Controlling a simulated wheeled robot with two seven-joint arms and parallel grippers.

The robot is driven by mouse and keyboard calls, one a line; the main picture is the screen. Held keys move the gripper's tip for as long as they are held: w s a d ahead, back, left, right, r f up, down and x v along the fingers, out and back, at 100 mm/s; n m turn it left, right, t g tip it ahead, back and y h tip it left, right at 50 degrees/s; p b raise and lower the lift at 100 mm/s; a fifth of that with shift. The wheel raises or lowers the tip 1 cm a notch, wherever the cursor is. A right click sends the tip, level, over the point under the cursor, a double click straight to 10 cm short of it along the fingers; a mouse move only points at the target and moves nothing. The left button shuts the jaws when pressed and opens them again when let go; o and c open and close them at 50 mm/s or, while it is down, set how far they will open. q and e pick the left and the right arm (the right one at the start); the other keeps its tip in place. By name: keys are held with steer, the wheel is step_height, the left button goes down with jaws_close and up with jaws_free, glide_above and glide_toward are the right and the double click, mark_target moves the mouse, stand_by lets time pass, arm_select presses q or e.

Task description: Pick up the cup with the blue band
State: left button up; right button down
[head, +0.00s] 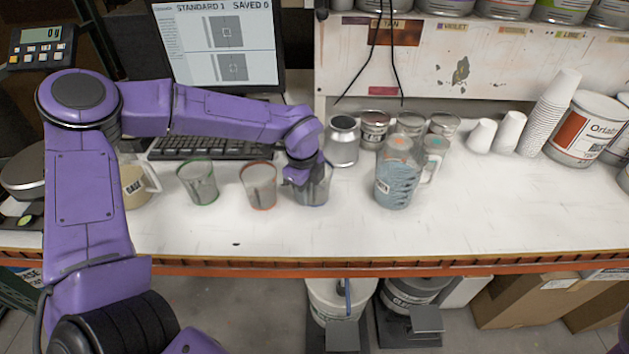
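The cup with the blue band (314,191) stands upright on the white bench, the rightmost of three clear cups. My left gripper (303,180) is over this cup and hides much of its rim and left side. Its fingers overlap the cup in the head view. I cannot tell whether they are closed on its wall. A cup with a red band (260,187) stands just to the left, and a cup with a green band (199,182) further left. My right gripper is not in view.
A clear jug (397,172) with bluish contents stands right of the blue-banded cup. A metal can (342,141) is behind, with a keyboard (215,146) at back left. The bench is clear at front right.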

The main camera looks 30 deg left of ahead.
arm_select(q)
jaws_close()
